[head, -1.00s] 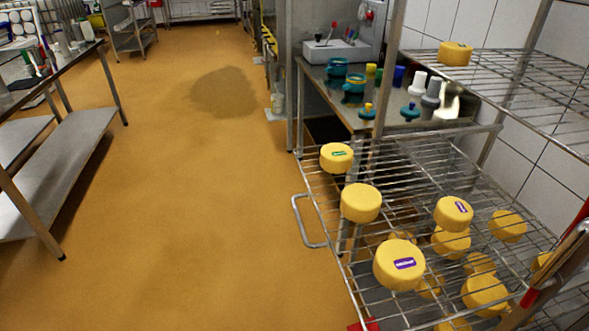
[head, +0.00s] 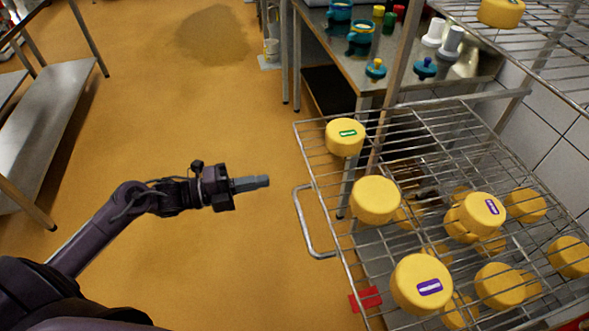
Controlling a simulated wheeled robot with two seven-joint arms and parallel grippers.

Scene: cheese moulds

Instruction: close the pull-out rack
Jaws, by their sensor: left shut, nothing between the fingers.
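The pull-out rack (head: 322,180) is a wire shelf at the right of the head view. It sticks out to the left past the rack's upright post. A bent metal handle (head: 306,232) is on its left edge. Yellow cheeses stand on it, among them one with a green label (head: 345,140), a plain one (head: 375,203) and one with a purple label (head: 421,290). My left gripper (head: 266,182) is shut and empty, in front of the floor, a little left of the handle and apart from it. My right gripper is not in view.
An upper wire shelf (head: 560,70) holds one cheese (head: 500,12). A metal table (head: 400,75) with cups and bottles stands behind the rack. A red piece (head: 366,299) shows below the rack. A steel table (head: 50,120) stands at left. The floor (head: 170,130) between is clear.

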